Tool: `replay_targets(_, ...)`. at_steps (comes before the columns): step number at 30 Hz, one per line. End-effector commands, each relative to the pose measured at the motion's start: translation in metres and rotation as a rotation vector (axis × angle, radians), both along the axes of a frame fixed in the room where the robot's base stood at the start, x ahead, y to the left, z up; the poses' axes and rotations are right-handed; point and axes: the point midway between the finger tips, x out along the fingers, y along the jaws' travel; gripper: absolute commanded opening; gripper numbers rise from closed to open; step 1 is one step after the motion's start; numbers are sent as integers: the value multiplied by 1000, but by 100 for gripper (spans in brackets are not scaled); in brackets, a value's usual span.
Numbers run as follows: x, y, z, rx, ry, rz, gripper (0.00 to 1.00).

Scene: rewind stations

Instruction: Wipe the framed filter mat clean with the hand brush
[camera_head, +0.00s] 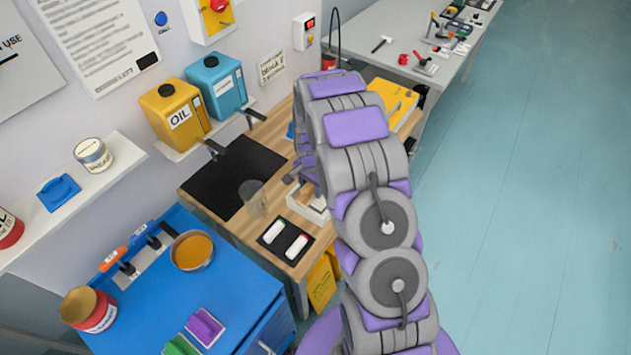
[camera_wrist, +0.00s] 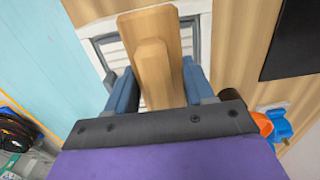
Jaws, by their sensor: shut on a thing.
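My gripper (camera_wrist: 158,88) is shut on a wooden hand brush (camera_wrist: 160,50) in the wrist view, with a blue-grey finger on each side of it. Only the brush's wooden part shows; its bristles are hidden. The framed filter mat (camera_wrist: 108,48), with a pale frame, a grey inner border and white slats, lies beyond the brush on the wooden bench. The brush covers the middle of the mat in this view, and I cannot tell whether they touch. In the head view, a white edge of the mat's frame (camera_head: 306,207) shows beside my arm, which hides most of it and the gripper.
On the wooden bench (camera_head: 227,220) lie a black mat (camera_head: 222,178) and a black tray with two white-topped items (camera_head: 285,240). A clear cup (camera_head: 253,198) stands between them. A blue cabinet (camera_head: 150,295) is at front left. Open floor (camera_head: 530,200) lies right.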

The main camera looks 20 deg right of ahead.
Motion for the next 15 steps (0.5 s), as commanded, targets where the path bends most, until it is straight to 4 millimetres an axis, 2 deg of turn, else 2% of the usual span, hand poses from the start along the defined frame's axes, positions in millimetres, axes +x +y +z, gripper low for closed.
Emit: replay_targets(15, -20, 25, 0, 3, 6, 1, 28)
